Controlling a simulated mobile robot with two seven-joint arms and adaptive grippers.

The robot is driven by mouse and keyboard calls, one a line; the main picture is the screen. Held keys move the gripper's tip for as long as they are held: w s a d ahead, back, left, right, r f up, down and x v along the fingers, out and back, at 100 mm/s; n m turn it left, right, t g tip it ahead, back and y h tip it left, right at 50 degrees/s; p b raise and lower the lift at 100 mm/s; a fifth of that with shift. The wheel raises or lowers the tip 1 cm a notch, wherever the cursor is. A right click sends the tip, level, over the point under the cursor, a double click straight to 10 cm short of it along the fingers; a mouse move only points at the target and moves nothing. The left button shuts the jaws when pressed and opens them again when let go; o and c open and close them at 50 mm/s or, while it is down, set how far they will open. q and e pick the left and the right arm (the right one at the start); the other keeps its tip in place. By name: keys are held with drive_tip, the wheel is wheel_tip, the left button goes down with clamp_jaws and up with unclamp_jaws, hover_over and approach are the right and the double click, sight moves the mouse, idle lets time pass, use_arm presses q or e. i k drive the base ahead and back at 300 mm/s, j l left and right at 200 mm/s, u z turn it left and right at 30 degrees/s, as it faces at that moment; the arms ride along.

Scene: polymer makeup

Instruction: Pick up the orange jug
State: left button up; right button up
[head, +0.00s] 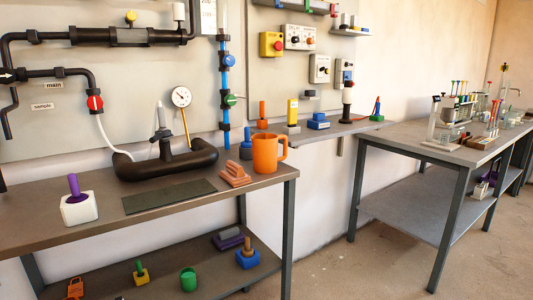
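The orange jug (266,155) stands upright near the right end of the left workbench (150,217). Its handle is on its right side. An orange block with a ridged top (236,174) lies just left of the jug, close to it. Neither of my grippers shows in the head view.
A dark flat mat (168,196) and a white block with a purple peg (77,203) lie left of the jug. A black pipe fitting (165,162) sits behind the mat. A lower shelf (215,270) holds several small items.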

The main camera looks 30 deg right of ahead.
sight(265, 158)
drive_tip(key=l, duration=0.4)
drive_tip(key=k+l+u, duration=0.15)
drive_tip(key=l, duration=0.7)
drive_tip(key=k+l+u, duration=0.1)
drive_tip(key=l, duration=0.3)
drive_tip(key=k+l+u, duration=0.1)
drive_tip(key=l, duration=0.3)
drive_tip(key=k+l, duration=0.15)
drive_tip(key=l, duration=0.25)
